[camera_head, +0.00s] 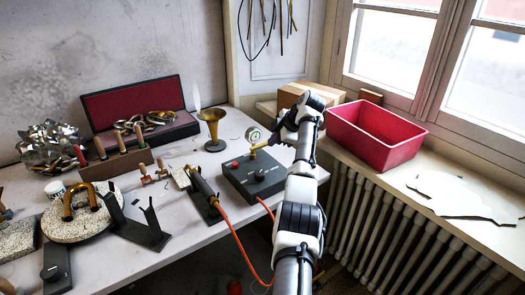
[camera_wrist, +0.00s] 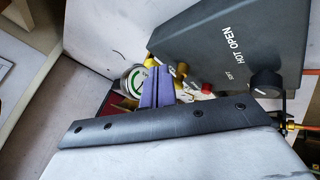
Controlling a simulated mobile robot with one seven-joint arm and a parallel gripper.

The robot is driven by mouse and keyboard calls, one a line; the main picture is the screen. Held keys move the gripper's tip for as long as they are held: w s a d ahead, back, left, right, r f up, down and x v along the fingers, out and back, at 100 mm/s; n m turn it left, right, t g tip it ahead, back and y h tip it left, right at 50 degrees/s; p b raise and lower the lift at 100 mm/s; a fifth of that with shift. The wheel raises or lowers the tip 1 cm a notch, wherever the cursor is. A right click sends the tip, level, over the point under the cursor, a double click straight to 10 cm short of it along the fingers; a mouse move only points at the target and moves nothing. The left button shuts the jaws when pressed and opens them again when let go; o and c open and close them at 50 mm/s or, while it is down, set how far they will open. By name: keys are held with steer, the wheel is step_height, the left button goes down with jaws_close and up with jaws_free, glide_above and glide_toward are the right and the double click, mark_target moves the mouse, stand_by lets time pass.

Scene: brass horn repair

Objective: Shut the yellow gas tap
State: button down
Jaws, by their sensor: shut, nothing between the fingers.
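The yellow gas tap (camera_head: 261,147) is a small lever by the round gauge (camera_head: 254,135), at the back of a dark grey control box (camera_head: 240,182) on the bench. In the wrist view a yellow piece of it (camera_wrist: 181,70) shows beside the box's edge, close to the fingers. My gripper (camera_head: 273,139) is shut and empty, just right of the tap in the head view. In the wrist view its fingers (camera_wrist: 156,88) point toward the gauge (camera_wrist: 136,80). I cannot tell whether they touch the tap. The box carries the words "HOT OPEN" and a black knob (camera_wrist: 265,82).
An orange hose (camera_head: 234,235) hangs from the torch (camera_head: 202,185) over the bench's front edge. A brass funnel-shaped bell (camera_head: 211,120) stands behind the box.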

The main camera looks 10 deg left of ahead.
steer(key=b+v, duration=0.3)
steer(key=v, duration=0.9)
steer(key=shift+s+d, duration=0.25)
steer(key=shift+s, duration=0.1)
